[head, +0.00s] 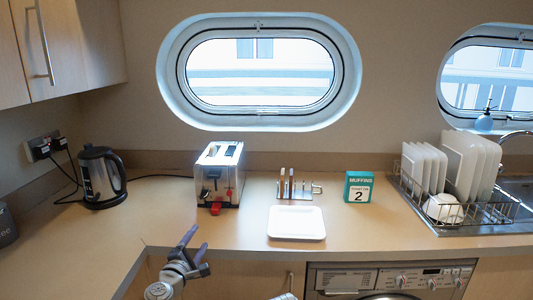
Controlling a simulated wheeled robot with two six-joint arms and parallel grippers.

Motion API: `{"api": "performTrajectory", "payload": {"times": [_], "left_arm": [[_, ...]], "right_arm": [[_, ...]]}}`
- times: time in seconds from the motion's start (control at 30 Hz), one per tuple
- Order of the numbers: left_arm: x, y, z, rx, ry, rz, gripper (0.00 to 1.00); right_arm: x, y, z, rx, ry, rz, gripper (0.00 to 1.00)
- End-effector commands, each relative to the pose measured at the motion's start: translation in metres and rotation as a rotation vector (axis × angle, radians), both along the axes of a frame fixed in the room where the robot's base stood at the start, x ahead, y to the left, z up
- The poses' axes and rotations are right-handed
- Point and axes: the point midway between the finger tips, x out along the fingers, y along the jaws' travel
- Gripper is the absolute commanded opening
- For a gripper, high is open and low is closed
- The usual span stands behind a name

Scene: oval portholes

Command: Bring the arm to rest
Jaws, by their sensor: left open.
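My left gripper (196,250) is low in the head view, left of the middle, in front of the counter's front edge. Its dark fingers are spread apart with nothing between them. It is apart from the toaster and the white plate. My right gripper does not show.
The counter (240,228) holds a kettle (101,178), toaster (219,175), toast rack (293,188) with slices, square white plate (296,223), teal muffins box (358,188) and dish rack (450,200). An appliance (390,278) sits below.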

Motion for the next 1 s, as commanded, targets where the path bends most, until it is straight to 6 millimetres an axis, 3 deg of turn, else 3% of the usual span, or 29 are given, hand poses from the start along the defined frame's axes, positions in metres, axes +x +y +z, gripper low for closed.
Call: {"api": "performTrajectory", "payload": {"times": [0.17,0.37,0.47,0.63,0.7,0.8,1.0], "left_arm": [[-0.004,-0.037,-0.01,0.123,0.021,-0.115,0.69],[-0.019,-0.096,-0.035,0.342,0.063,-0.32,0.69],[-0.037,-0.134,-0.06,0.508,0.098,-0.478,0.69],[-0.101,-0.196,-0.131,0.933,0.216,-0.886,0.69],[-0.131,-0.203,-0.158,1.105,0.281,-1.049,0.69],[-0.167,-0.199,-0.187,1.306,0.375,-1.239,0.69],[-0.217,-0.171,-0.21,1.591,0.566,-1.503,0.69]], "right_arm": [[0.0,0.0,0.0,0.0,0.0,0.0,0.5],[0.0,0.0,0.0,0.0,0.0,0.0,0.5],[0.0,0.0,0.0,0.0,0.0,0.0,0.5],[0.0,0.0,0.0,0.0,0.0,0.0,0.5],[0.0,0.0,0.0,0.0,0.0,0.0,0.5],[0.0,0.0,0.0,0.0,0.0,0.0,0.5],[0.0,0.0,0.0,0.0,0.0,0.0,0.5]]}}
